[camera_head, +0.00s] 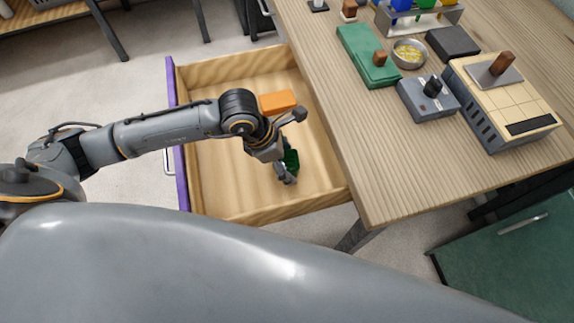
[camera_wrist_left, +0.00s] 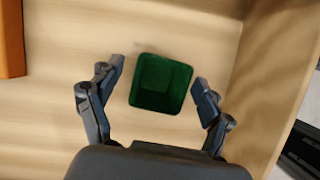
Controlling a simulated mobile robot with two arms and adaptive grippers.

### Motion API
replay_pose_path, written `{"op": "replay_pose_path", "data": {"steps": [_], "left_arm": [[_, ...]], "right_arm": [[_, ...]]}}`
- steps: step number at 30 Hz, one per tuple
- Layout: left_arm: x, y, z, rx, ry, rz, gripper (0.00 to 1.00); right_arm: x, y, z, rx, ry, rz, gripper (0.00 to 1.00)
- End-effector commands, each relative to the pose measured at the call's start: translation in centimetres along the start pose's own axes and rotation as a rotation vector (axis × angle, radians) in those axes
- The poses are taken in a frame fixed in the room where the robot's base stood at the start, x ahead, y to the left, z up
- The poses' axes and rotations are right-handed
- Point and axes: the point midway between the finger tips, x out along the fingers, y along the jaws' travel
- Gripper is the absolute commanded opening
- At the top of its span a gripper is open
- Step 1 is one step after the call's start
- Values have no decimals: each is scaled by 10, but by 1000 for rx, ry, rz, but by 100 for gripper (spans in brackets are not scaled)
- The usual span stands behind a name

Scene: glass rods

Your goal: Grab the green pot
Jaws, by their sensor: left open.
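The green pot (camera_wrist_left: 161,84) is a small dark green square-rimmed container on the floor of the open wooden drawer. In the head view the green pot (camera_head: 291,160) is partly hidden by my left gripper (camera_head: 294,146), which hangs over it. In the left wrist view my left gripper (camera_wrist_left: 160,85) is open, with one finger on each side of the pot. Gaps show between both fingers and the pot. My right gripper is not in view.
The drawer (camera_head: 262,208) has a purple front and wooden walls. An orange block (camera_head: 278,101) lies in it; it also shows in the left wrist view (camera_wrist_left: 11,40). The wooden table (camera_head: 400,180) overhangs on the right and bears a green case (camera_head: 362,58) and a grey device (camera_head: 428,101).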

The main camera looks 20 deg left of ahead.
Motion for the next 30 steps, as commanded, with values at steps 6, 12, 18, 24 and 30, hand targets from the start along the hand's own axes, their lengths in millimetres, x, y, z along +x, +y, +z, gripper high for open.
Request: {"op": "replay_pose_path", "data": {"steps": [6,12,18,24,30], "left_arm": [[-2,0,0,0,0,0,59],[-2,0,0,0,0,0,18],[-2,0,0,0,0,0,15],[-9,0,4,1,-1,1,15],[-36,1,15,2,-3,2,15]], "right_arm": [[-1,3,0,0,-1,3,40],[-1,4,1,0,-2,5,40],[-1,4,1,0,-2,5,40],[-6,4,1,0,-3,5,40],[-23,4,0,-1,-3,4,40]]}}
